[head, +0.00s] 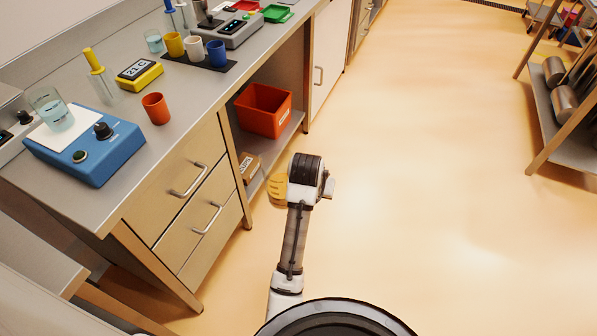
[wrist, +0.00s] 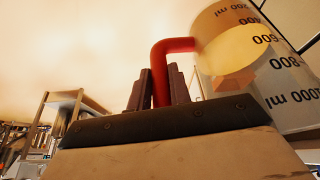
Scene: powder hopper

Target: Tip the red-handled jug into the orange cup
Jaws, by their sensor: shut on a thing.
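The jug (wrist: 250,60) is clear with black ml markings and something yellow inside. Its red handle (wrist: 170,48) is between the fingers of my gripper (wrist: 160,86), which is shut on it. In the head view the jug shows as a yellow shape (head: 278,188) beside my wrist, partly hidden by it, in front of the bench's open shelf; its handle and my fingers are hidden there. The orange cup (head: 156,108) stands upright on the bench top near its front edge, to the left of and well apart from the jug. I cannot see inside the cup.
A blue stirrer (head: 95,155) with a glass beaker (head: 50,108) stands left of the cup. A yellow timer (head: 138,73) and a yellow-topped bottle (head: 100,70) are behind it. Several cups stand on a dark mat (head: 222,67). An orange bin (head: 263,108) sits on the lower shelf.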

